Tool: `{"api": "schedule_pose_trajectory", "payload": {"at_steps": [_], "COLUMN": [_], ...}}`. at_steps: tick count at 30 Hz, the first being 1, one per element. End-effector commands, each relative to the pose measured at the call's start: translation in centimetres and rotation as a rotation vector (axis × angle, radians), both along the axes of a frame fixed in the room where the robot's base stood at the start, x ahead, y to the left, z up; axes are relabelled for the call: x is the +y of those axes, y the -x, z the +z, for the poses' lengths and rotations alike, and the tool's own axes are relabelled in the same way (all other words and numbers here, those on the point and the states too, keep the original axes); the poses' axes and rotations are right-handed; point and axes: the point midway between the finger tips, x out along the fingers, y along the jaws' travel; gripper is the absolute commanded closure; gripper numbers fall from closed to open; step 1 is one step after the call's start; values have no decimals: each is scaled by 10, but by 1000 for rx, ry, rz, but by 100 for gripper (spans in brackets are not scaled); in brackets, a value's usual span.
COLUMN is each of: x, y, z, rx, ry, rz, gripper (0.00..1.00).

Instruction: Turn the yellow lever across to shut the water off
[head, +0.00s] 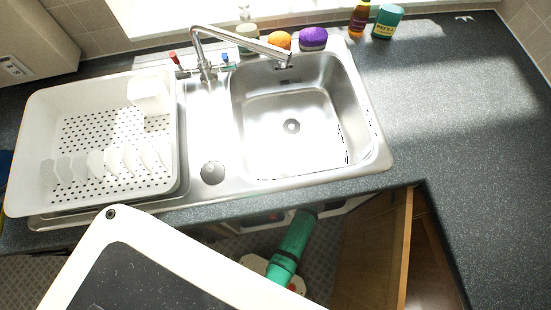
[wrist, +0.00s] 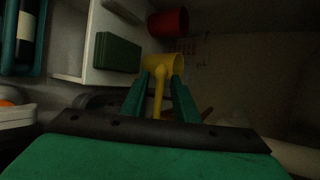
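In the wrist view a yellow lever (wrist: 159,90) stands in the dark space under the sink, with a wider rounded yellow part at its far end. My gripper (wrist: 161,80) has its two green fingers on either side of the lever. The fingers are apart, with dark gaps between them and the lever's thin handle, so it looks open around the lever. Whether a finger touches it I cannot tell. The head view does not show the lever or my gripper; the counter hides them. The pipe behind the lever is too dark to make out.
In the wrist view a red round object (wrist: 168,22) is beyond the lever, and a green box (wrist: 117,52) is at the left by a pale shelf. In the head view an open wooden cabinet door (head: 403,250) stands below the counter (head: 455,130), right of my arm.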

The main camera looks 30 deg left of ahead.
Motion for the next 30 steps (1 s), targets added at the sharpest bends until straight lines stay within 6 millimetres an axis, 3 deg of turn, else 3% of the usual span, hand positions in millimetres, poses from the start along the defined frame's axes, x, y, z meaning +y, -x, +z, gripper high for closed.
{"api": "schedule_pose_trajectory", "payload": {"at_steps": [8, 21, 30], "x": [-8, -66, -83], "y": [2, 33, 41], "z": [4, 43, 55], "rx": [-2, -1, 0], "ry": [1, 2, 0], "rz": [-3, -3, -1], "gripper": [73, 73, 73]}}
